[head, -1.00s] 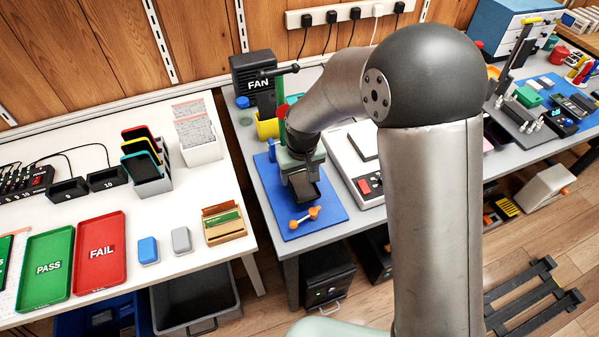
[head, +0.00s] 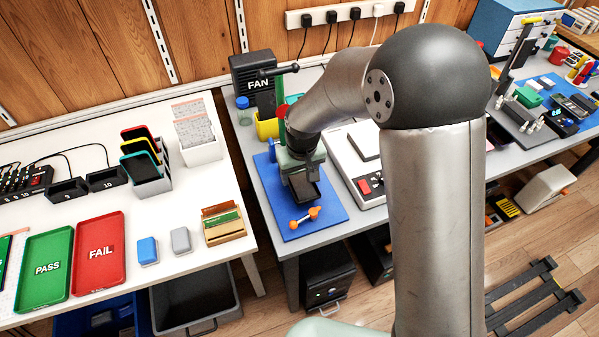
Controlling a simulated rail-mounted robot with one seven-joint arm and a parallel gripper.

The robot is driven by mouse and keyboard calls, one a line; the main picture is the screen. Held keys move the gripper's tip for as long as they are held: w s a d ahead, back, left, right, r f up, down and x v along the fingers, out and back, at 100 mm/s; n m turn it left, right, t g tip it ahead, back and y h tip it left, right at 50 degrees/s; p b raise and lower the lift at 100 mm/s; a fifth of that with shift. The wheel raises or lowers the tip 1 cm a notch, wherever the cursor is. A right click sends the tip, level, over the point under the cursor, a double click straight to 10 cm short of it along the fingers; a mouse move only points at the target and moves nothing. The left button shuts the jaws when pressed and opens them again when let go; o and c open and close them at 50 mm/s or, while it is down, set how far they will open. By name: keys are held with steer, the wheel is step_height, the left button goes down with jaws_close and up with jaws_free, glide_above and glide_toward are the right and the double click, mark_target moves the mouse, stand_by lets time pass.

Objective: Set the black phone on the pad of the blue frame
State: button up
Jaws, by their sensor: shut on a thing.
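My gripper (head: 301,172) is low over the blue board (head: 331,207) on the grey bench, pointing down. It is shut on a flat black thing, which looks like the black phone (head: 304,191). The fingers hide part of it, and I cannot tell whether it touches what lies beneath.
An orange-knobbed handle (head: 305,218) lies at the board's front. A white device with a red switch (head: 371,186) stands close on the right. A black FAN box (head: 254,75) and yellow bin (head: 267,128) are behind. The left white table holds trays and phone racks.

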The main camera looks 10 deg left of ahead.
steer(key=shift+f+b, duration=0.4)
steer(key=shift+b, duration=0.15)
stand_by(0.7)
steer(key=o, duration=1.4)
steer(key=shift+r+p, duration=0.35)
steer(key=shift+r, duration=0.3)
step_height(320, 180, up, 7)
steer(key=p, duration=0.4)
stand_by(0.9)
